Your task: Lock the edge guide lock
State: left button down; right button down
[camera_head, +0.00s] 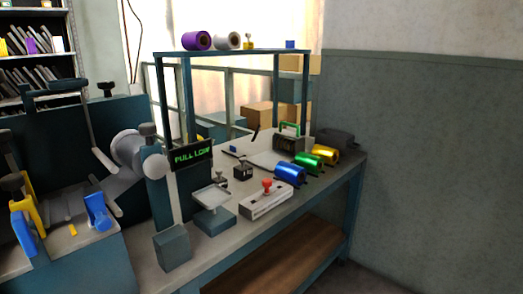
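The large dark teal machine (62,130) fills the left side of the head view. A yellow bracket-like part (36,207) and a blue upright part (97,210) stand at its front, with a second blue piece (24,233) below the yellow one. Black knobs show on the machine, one at its top (106,88) and one above the grey roller (128,147). I cannot tell which part is the edge guide lock or whether it is locked. Neither of my grippers is in view.
A workbench (320,180) at the right holds blue (290,174), green (309,162) and gold (324,154) foil rolls. A display (192,155) reads "PULL LOW". A white device with a red knob (266,198) lies near the bench's front edge. Purple roll (197,41) on the upper shelf.

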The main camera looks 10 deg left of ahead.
aim_at(28, 239)
jog(key=k+j+u, duration=0.15)
jog(key=u, duration=1.1)
